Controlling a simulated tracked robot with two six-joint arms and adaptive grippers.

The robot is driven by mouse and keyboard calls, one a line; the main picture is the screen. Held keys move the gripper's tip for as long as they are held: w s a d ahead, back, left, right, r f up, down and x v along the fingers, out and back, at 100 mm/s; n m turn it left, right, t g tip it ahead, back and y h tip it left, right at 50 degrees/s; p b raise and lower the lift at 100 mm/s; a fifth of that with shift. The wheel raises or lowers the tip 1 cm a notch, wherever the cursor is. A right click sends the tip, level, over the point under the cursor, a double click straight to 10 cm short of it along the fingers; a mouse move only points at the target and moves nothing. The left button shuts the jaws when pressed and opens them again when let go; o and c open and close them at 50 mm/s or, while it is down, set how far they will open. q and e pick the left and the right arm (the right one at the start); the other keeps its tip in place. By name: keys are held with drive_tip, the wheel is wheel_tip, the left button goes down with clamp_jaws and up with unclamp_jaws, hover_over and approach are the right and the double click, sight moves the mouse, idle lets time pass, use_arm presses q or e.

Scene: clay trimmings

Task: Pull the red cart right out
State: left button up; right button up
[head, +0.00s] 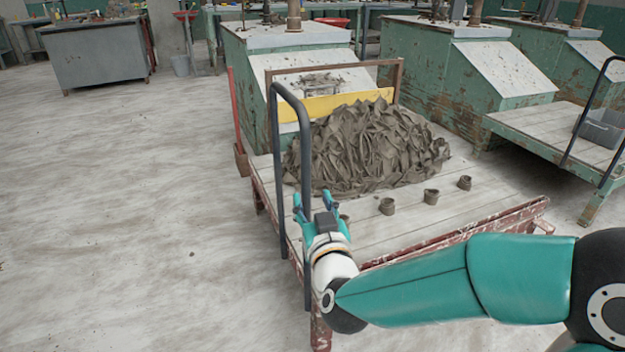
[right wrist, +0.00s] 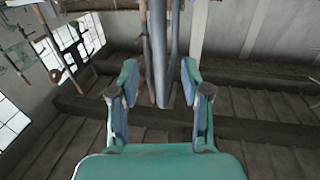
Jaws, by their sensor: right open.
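The red cart (head: 480,208) has a plank deck and a worn red frame. A big heap of grey-brown clay trimmings (head: 370,150) lies on it. Its dark tubular push handle (head: 289,90) stands upright at the left end. My right gripper (head: 313,201) is open at the handle's nearer post, low down. In the right wrist view the open fingers (right wrist: 160,85) have a dark bar (right wrist: 160,50), seemingly the handle, between or just beyond their tips. I see no grip on it. My left gripper is not in view.
Green machines (head: 410,70) stand behind the cart. Several small clay pieces (head: 431,196) sit on its deck. Another cart (head: 545,125) with a grey bin (head: 602,128) is at the right. A grey cabinet (head: 100,58) stands far left. The floor (head: 120,200) on the left is clear.

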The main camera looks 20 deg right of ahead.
sight(307, 182)
drive_tip(key=w, duration=0.2)
drive_tip(key=w+d, duration=0.1)
drive_tip(key=w, duration=0.2)
drive_tip(key=w+b, duration=0.1)
drive_tip(key=w, duration=0.2)
drive_tip(key=shift+w+d, duration=0.2)
clamp_jaws()
